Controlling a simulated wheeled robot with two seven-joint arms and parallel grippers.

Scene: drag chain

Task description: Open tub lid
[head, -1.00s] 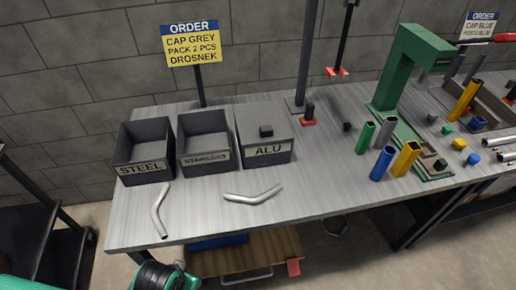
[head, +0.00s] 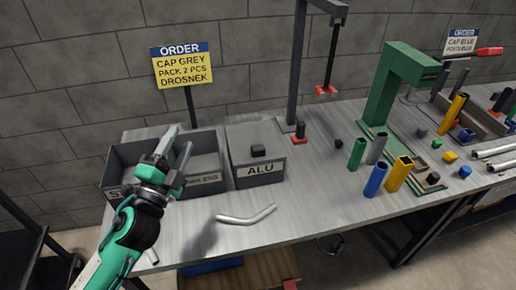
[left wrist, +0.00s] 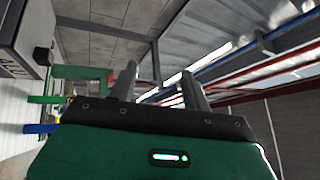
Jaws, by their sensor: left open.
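The ALU tub (head: 258,172) is a grey box with a flat grey lid (head: 254,143) on it. A small dark block-shaped knob (head: 258,151) sits on the lid. My left gripper (head: 179,142) is open and empty, in front of the STEEL and middle tubs and left of the ALU tub in the head view. Its fingers point up and show in the left wrist view (left wrist: 158,85) with nothing between them. My right gripper is not in view.
The open STEEL tub (head: 118,168) and middle tub (head: 208,158) stand left of the ALU tub, partly hidden by my arm. A bent metal tube (head: 246,216) lies in front. Coloured tubes and a green press (head: 388,85) stand to the right.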

